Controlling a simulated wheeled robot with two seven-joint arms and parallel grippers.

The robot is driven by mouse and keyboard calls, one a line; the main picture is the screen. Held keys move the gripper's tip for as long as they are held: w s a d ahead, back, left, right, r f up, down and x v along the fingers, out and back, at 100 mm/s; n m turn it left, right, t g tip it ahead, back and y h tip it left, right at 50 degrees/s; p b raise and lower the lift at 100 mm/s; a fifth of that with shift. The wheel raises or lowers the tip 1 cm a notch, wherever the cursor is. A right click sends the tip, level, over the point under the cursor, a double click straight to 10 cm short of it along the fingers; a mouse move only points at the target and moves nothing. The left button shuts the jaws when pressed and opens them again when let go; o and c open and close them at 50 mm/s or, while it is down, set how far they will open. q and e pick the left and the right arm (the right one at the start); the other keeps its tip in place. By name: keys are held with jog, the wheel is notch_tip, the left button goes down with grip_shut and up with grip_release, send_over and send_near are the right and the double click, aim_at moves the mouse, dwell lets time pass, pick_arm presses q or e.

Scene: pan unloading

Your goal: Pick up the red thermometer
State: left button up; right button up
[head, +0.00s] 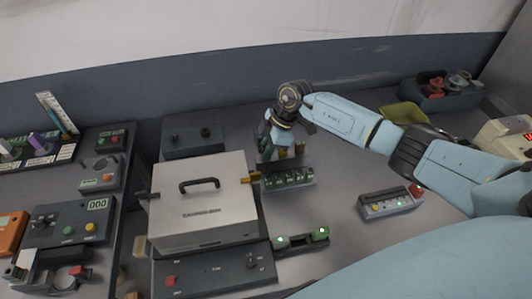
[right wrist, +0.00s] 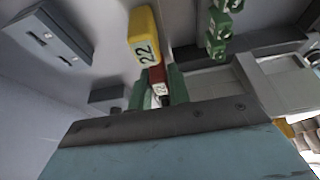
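The red thermometer (right wrist: 156,76) shows in the right wrist view as a small red block with a numbered white label, close to a yellow block (right wrist: 145,38) marked 22. My right gripper (right wrist: 163,92) has its green fingers on either side of the red piece. I cannot tell whether they press on it. In the head view my right gripper (head: 283,143) points down just behind a dark rack with green pieces (head: 289,177); the red thermometer is not discernible there. My left gripper is not in view.
A grey metal box (head: 203,215) with a black handle stands left of the rack. A panel with coloured buttons (head: 390,204) lies to the right. A dark bin (head: 440,92) stands at the back right. Control boxes (head: 70,222) crowd the left. Bare table lies between rack and button panel.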

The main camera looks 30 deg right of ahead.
grip_shut()
jog(key=shift+r, duration=0.1)
